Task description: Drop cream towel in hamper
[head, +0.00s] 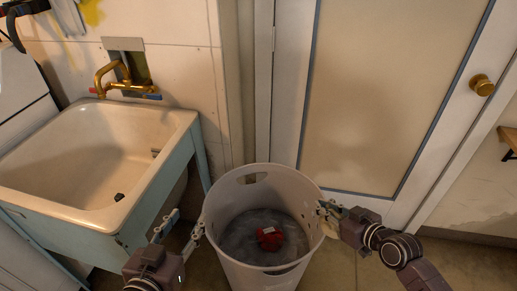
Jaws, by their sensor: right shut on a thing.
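The hamper (222,206), a tall pale grey bin with handle slots, stands open on the floor at the lower middle. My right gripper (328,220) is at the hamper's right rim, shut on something. A small cream patch shows at its fingertips, most likely the cream towel, but it is too small to make out well. No other cream cloth is visible. My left gripper (183,229) is just left of the hamper's left rim, its fingers apart and nothing seen between them. I cannot tell whether it touches the rim.
A red item (269,238) with a white label lies on dark grey contents inside the hamper. A cream sink (75,160) with a brass tap (122,86) stands at the left, close to my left arm. A closed door (372,90) with a brass knob (482,85) is behind the hamper.

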